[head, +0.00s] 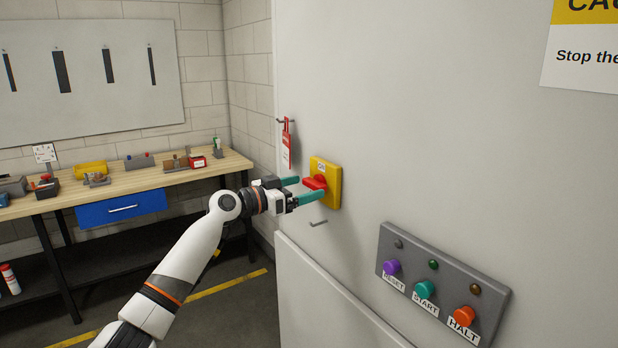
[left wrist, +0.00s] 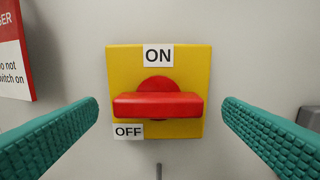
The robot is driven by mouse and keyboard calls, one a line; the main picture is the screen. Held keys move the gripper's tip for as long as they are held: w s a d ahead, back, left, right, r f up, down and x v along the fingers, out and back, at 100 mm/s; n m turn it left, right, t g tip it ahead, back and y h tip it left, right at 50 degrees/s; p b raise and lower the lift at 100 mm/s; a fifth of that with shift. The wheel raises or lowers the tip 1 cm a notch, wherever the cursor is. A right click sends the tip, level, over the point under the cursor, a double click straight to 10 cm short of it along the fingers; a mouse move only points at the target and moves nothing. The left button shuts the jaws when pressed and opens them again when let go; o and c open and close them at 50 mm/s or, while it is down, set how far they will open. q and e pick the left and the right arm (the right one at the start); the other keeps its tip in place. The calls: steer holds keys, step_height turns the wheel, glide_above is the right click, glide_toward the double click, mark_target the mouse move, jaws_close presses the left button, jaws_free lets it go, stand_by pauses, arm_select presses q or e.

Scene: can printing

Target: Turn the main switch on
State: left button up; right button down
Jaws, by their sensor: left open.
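The main switch is a yellow plate (head: 332,181) on the pale machine wall, with a red handle (head: 315,184) on it. In the left wrist view the yellow plate (left wrist: 190,70) has an ON label (left wrist: 158,56) at the top and an OFF label (left wrist: 128,131) at the lower left. The red handle (left wrist: 158,104) lies horizontal there. My left gripper (head: 305,188) is open in front of the switch, its teal fingers on either side of the handle, and in the left wrist view they are apart from it. My right gripper is not in view.
A red and white tag (head: 287,147) hangs from a hook just left of the switch. A grey panel (head: 412,238) with RESET, START and HALT buttons is at lower right. A workbench (head: 215,170) with tools stands at the left.

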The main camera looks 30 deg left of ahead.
arm_select(q)
steer(key=shift+p+x, duration=0.3)
steer(key=shift+x, duration=0.95)
steer(key=shift+f, duration=0.1)
steer(key=c, duration=1)
